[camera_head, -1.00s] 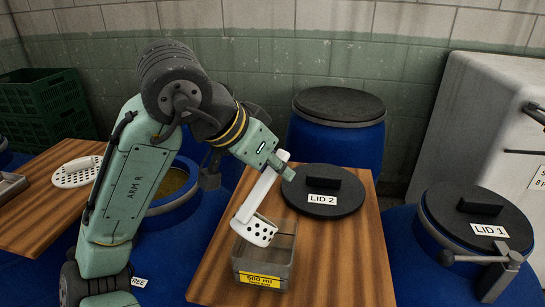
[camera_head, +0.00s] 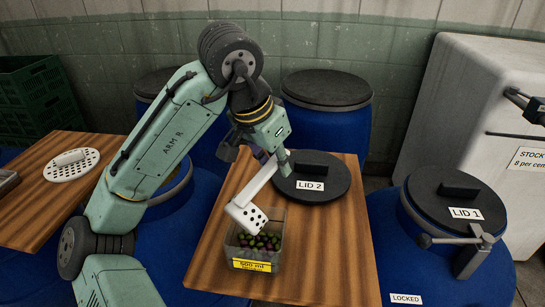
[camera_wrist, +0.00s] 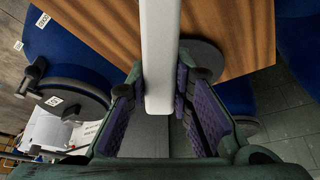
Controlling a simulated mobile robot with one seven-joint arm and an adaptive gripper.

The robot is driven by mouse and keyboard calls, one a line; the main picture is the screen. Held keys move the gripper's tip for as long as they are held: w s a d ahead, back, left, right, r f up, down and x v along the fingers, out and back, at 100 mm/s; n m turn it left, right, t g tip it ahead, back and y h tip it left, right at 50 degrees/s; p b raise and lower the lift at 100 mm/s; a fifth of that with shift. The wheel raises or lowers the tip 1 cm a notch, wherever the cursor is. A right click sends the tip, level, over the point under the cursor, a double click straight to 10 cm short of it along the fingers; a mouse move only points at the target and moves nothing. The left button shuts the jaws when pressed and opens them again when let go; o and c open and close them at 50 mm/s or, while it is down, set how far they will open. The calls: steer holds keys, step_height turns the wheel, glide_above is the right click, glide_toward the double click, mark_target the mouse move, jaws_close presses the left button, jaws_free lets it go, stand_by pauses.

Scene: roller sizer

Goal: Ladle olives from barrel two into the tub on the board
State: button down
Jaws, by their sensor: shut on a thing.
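My gripper (camera_head: 275,160) is shut on the handle of a white perforated ladle (camera_head: 246,214). The handle (camera_wrist: 160,50) runs between the purple finger pads (camera_wrist: 162,105) in the wrist view. The ladle slants down, its bowl at the top of the clear tub (camera_head: 235,256). The tub has a yellow 500 ml label and stands on the wooden board (camera_head: 325,250). Green and dark olives (camera_head: 262,241) lie inside it. I cannot tell whether any remain in the bowl. An open blue barrel (camera_head: 180,185), apparently barrel two, is left of the board, largely hidden by my arm.
The black LID 2 (camera_head: 322,170) lies on the board behind the tub. Closed barrel LID 1 (camera_head: 440,200) stands right. A second board (camera_head: 50,200) holds a white perforated disc (camera_head: 73,166) at left. Closed blue barrels (camera_head: 325,120) and a white cabinet (camera_head: 450,100) stand behind.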

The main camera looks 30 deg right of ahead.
steer(key=shift+w+d+f+g+y, duration=0.15)
steer(key=shift+d+f+g+y, duration=0.1)
steer(key=shift+d+f+y, duration=0.3)
steer(key=shift+w+d+f+g+y, duration=0.15)
steer(key=shift+d+f+g+y, duration=0.15)
steer(key=shift+f+y, duration=0.35)
